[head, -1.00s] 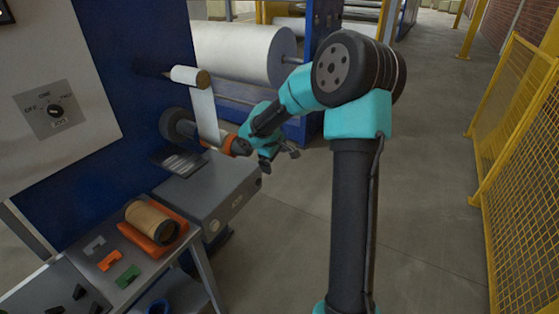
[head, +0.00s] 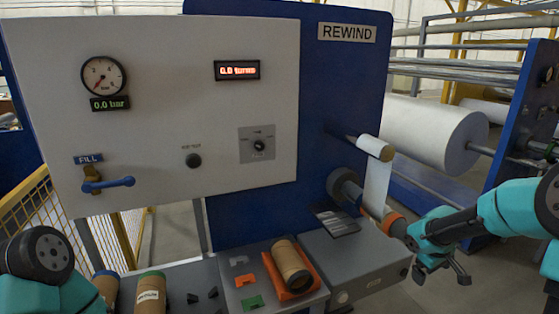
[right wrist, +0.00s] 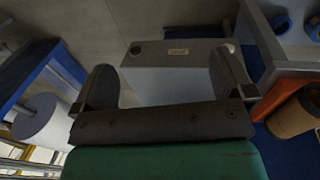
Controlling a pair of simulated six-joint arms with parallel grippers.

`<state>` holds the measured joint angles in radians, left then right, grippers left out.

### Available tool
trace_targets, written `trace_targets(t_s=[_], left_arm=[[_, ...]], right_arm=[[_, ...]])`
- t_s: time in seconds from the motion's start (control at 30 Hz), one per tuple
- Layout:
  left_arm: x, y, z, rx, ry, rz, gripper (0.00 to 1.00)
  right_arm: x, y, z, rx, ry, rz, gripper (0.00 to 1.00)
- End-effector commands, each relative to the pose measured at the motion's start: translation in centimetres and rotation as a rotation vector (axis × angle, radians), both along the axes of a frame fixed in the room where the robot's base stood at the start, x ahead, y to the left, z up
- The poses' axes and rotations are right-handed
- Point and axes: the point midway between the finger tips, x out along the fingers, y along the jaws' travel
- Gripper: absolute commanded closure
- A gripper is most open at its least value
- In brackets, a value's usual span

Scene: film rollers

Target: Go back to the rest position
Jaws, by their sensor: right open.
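My right gripper (head: 442,272) hangs at the right of the head view, in front of the rewind machine and right of its lower shaft. It is open and empty. In the right wrist view its two dark fingers (right wrist: 163,88) stand wide apart, with a grey box beyond them. My left arm shows only as a teal and dark joint at the lower left of the head view; its gripper is out of the picture.
The orange-ended shaft (head: 393,224) lies close beside my right arm. White film (head: 375,188) runs down to it from the upper roller (head: 376,148). A brown core (head: 291,266) lies on an orange cradle on the bench. Grey cabinet (head: 355,267) stands below the shaft.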

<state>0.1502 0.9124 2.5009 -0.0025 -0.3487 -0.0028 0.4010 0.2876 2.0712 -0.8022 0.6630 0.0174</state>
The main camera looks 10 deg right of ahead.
Motion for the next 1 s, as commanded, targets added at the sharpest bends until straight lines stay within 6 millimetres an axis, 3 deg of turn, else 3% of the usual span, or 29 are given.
trace_targets(t_s=[0.2,0.33,0.6,0.8,1.0], left_arm=[[0.0,0.0,0.0,0.0,0.0,0.0,1.0],[0.0,0.0,0.0,0.0,0.0,0.0,1.0],[0.0,0.0,0.0,0.0,0.0,0.0,1.0],[0.0,0.0,0.0,0.0,0.0,0.0,1.0],[0.0,0.0,0.0,0.0,0.0,0.0,1.0]], right_arm=[[1.0,8.4,-8.5,0.206,-0.012,0.013,0.0],[0.4,14.3,-13.6,0.334,-0.018,-0.014,0.0],[-3.9,25.2,-22.3,0.519,-0.006,-0.141,0.0],[-8.6,30.5,-26.6,0.556,0.01,-0.259,0.0],[-11.4,32.3,-28.2,0.541,0.013,-0.325,0.0]])
